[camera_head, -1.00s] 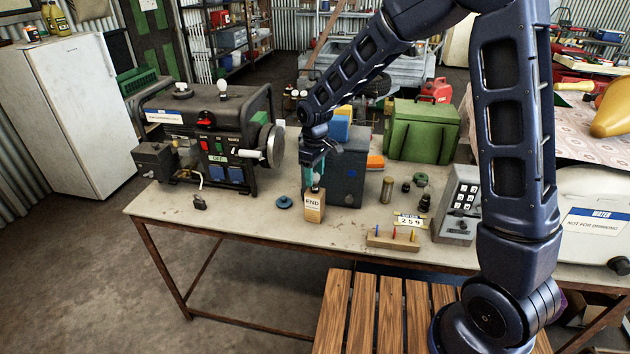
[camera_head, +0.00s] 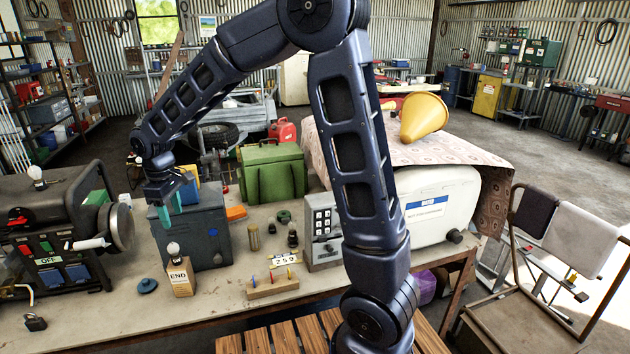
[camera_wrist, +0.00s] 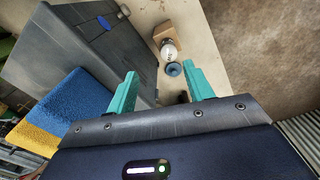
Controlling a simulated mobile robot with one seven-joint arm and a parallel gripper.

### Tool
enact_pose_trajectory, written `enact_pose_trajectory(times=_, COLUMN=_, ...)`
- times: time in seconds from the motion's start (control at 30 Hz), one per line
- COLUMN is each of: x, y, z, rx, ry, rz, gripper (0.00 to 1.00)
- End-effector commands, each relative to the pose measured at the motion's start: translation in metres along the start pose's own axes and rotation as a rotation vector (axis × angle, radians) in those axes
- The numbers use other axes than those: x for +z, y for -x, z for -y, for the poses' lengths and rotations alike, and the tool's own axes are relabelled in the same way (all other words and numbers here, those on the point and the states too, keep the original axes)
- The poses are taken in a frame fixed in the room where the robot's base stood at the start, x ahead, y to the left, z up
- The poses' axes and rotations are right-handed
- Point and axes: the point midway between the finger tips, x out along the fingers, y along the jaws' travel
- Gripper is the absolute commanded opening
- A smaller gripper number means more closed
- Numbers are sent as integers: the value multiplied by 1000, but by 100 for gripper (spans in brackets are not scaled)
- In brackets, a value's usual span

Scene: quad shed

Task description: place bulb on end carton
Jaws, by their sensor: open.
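In the wrist view the carton (camera_wrist: 163,31) and the bulb (camera_wrist: 169,50) show beyond my fingertips. My gripper (camera_head: 168,212) is open and empty, with teal fingers pointing down. It is above the bulb and apart from it, beside the grey box. The wrist view shows the two fingers (camera_wrist: 161,76) spread with nothing held between them. The bulb's base is hard to make out.
A grey box (camera_head: 205,240) with blue and yellow things on top stands close behind the carton. A generator (camera_head: 60,235) carrying another bulb (camera_head: 37,173) is at left. A blue disc (camera_head: 148,285), a peg block (camera_head: 272,287) and a keypad box (camera_head: 322,238) surround the carton.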

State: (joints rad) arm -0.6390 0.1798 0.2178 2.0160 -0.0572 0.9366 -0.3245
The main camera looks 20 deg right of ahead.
Motion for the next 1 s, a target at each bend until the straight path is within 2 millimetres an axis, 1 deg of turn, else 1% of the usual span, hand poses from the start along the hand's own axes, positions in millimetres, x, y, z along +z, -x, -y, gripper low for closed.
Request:
enact_pose_trajectory(times=0.03, x=14, y=10, z=-10, rx=11, ry=-34, rz=-10, gripper=52)
enact_pose_trajectory(times=0.07, x=23, y=15, z=-15, rx=16, ry=-58, rz=-15, gripper=52)
enact_pose_trajectory(times=0.17, x=58, y=36, z=-35, rx=39, ry=-146, rz=-36, gripper=52)
enact_pose_trajectory(times=0.2, x=73, y=43, z=-42, rx=48, ry=-184, rz=-44, gripper=52)
enact_pose_trajectory(times=0.27, x=96, y=54, z=-51, rx=61, ry=-239, rz=-57, gripper=52)
enact_pose_trajectory(times=0.3, x=111, y=61, z=-56, rx=69, ry=-276, rz=-65, gripper=52)
enact_pose_trajectory(times=0.33, x=123, y=66, z=-60, rx=76, ry=-305, rz=-71, gripper=52)
enact_pose_trajectory(times=0.47, x=172, y=84, z=-71, rx=102, ry=-424, rz=-99, gripper=52)
enact_pose_trajectory(times=0.5, x=188, y=89, z=-74, rx=110, ry=-462, rz=-109, gripper=52)
enact_pose_trajectory(times=0.63, x=237, y=103, z=-76, rx=134, ry=-581, rz=-139, gripper=52)
enact_pose_trajectory(times=0.67, x=248, y=106, z=-76, rx=139, ry=-608, rz=-147, gripper=52)
enact_pose_trajectory(times=0.7, x=263, y=109, z=-76, rx=146, ry=-646, rz=-157, gripper=52)
enact_pose_trajectory(times=0.77, x=284, y=113, z=-74, rx=156, ry=-701, rz=-172, gripper=52)
enact_pose_trajectory(times=0.9, x=332, y=120, z=-65, rx=179, ry=-829, rz=-209, gripper=52)
enact_pose_trajectory(times=1.0, x=363, y=122, z=-55, rx=195, ry=-918, rz=-237, gripper=52)
